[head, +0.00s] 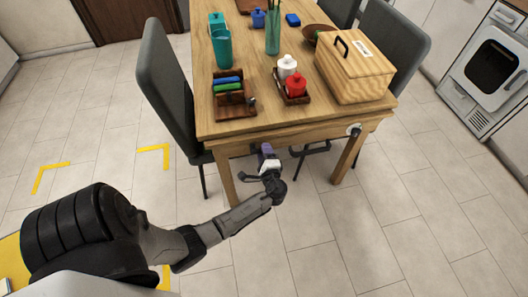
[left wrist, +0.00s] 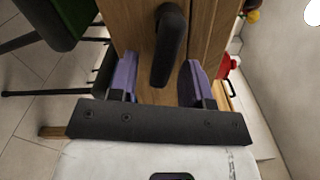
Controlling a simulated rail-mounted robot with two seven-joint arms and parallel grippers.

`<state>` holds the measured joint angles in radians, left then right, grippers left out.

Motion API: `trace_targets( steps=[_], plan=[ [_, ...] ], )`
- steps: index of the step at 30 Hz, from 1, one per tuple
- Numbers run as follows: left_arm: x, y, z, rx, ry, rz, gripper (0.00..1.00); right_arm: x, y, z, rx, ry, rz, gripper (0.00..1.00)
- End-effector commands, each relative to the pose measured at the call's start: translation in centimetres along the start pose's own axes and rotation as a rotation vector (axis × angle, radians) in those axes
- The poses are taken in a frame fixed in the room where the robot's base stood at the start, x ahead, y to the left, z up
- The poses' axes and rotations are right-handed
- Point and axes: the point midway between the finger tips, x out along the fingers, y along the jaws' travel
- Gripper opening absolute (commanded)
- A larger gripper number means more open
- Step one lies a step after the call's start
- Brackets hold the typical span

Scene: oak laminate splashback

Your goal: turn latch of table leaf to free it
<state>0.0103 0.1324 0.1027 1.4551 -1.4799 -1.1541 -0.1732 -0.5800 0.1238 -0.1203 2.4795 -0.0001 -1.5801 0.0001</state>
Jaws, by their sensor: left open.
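The wooden table (head: 290,127) stands ahead of me with its near end facing me. My left gripper (head: 266,150) is just in front of that end, below the tabletop edge. In the left wrist view my gripper (left wrist: 159,65) is open, with two purple fingers apart. A dark, rounded latch handle (left wrist: 170,40) stands out from the wooden face, its lower end between the fingers with gaps on both sides. I cannot tell that either finger touches it. My right gripper is in neither view.
The tabletop holds a wooden box (head: 355,75), a small rack with white and red jars (head: 295,84), a wooden tray (head: 235,108) with coloured items and teal cups (head: 221,47). A dark chair (head: 165,80) stands at the left. The floor before the table is clear.

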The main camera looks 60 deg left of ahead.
Motion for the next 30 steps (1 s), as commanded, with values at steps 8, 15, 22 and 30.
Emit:
trace_targets(
  steps=[8, 15, 22, 30],
  plan=[
    [0.86, 0.01, 0.01, 0.000, 0.000, 0.001, 0.45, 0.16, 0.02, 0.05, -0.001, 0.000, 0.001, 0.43],
    [0.86, 0.00, 0.02, 0.000, 0.000, 0.001, 0.42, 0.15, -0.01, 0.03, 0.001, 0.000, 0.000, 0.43],
    [0.85, -0.01, 0.02, 0.000, 0.000, 0.001, 0.20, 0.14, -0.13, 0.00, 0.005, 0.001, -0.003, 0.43],
    [0.84, 0.00, 0.02, 0.000, 0.000, 0.001, 0.00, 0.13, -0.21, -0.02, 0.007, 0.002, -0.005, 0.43]
  ],
)
